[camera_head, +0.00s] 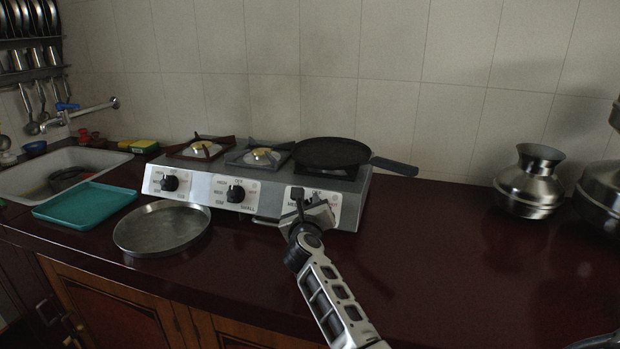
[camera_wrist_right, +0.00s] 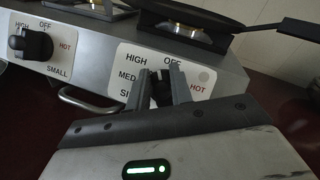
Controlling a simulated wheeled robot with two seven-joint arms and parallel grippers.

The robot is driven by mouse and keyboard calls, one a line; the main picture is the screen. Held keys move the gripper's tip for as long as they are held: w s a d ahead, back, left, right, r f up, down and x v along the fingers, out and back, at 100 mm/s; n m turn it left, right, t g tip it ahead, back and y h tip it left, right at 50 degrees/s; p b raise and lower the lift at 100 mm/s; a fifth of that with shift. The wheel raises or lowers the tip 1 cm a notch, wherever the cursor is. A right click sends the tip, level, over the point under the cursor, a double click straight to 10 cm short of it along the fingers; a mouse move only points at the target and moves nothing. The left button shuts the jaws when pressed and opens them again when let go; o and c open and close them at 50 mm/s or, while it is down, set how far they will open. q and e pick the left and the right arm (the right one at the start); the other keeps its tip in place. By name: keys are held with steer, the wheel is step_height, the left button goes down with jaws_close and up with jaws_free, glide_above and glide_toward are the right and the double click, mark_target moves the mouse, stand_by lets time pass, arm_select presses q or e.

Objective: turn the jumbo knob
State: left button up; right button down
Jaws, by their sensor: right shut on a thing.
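The stove (camera_head: 255,195) has three black knobs on its sloped silver front. My right gripper (camera_head: 304,200) is at the rightmost knob and hides most of it in the head view. In the right wrist view, my right gripper (camera_wrist_right: 158,80) is shut on this dark knob (camera_wrist_right: 160,92), with one finger on each side. The plate around it reads HIGH, OFF and HOT; the lower lettering is partly covered, and I cannot read a jumbo label. The middle knob (camera_head: 235,194) and left knob (camera_head: 170,183) are free. My left gripper is not in view.
A black pan (camera_head: 331,152) sits on the right burner, its handle (camera_head: 395,166) pointing right. A round metal tray (camera_head: 162,228) and teal tray (camera_head: 85,203) lie left. A metal handle (camera_wrist_right: 88,101) juts below the stove front. Metal pots (camera_head: 530,185) stand right; the counter between is clear.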

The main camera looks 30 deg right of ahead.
steer(key=n+y+p, duration=0.1)
steer(key=p, duration=0.1)
steer(key=n+y+p, duration=0.1)
steer(key=n+p, duration=0.1)
steer(key=shift+r+n, duration=0.2)
steer(key=shift+n, duration=0.1)
steer(key=shift+a+f+n+y+p, duration=0.15)
steer(key=shift+n+y, duration=0.3)
steer(key=shift+n, duration=0.45)
steer(key=shift+f+n+y+p, duration=0.2)
steer(key=shift+n+y, duration=0.25)
steer(key=shift+n, duration=0.45)
steer(key=c, duration=1.2)
jaws_free()
steer(key=shift+c, duration=0.2)
steer(key=v, duration=1.6)
steer(key=shift+f, duration=0.1)
